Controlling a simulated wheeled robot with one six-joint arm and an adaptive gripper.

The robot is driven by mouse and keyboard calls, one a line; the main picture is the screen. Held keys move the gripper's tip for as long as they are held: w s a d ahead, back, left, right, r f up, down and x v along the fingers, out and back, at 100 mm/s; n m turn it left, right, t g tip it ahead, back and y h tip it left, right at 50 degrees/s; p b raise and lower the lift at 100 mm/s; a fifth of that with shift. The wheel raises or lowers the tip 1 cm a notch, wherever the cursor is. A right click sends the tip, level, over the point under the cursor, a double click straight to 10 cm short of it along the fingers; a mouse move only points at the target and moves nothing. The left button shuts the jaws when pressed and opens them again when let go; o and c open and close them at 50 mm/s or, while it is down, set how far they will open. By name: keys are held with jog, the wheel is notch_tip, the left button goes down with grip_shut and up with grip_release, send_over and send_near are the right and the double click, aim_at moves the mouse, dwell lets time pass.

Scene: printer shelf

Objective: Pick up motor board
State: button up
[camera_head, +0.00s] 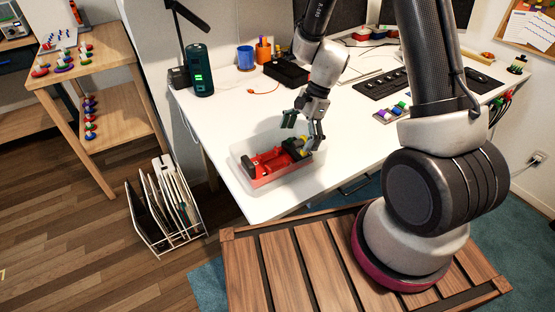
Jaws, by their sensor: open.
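My gripper (303,133) hangs fingers down over the right end of a clear, shallow tray (240,160) on the white desk. Its fingers are apart, with no object seen held between them. In the tray lies a red part (268,163) with black pieces on it. A black and yellow part (297,148) lies at the tray's right end, just below the fingers and partly hidden by them. I cannot tell for certain which of these is the motor board, or whether a finger touches anything.
The white desk (225,113) is clear left of and behind the tray. A dark green cylinder (200,72), a blue cup (246,57), an orange pen cup (264,50) and a black box (287,72) stand behind. A file rack (168,210) stands on the floor.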

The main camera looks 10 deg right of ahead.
aim_at(275, 157)
jog(key=shift+x, duration=1.4)
jog(key=c, duration=0.9)
jog(key=shift+c, duration=0.2)
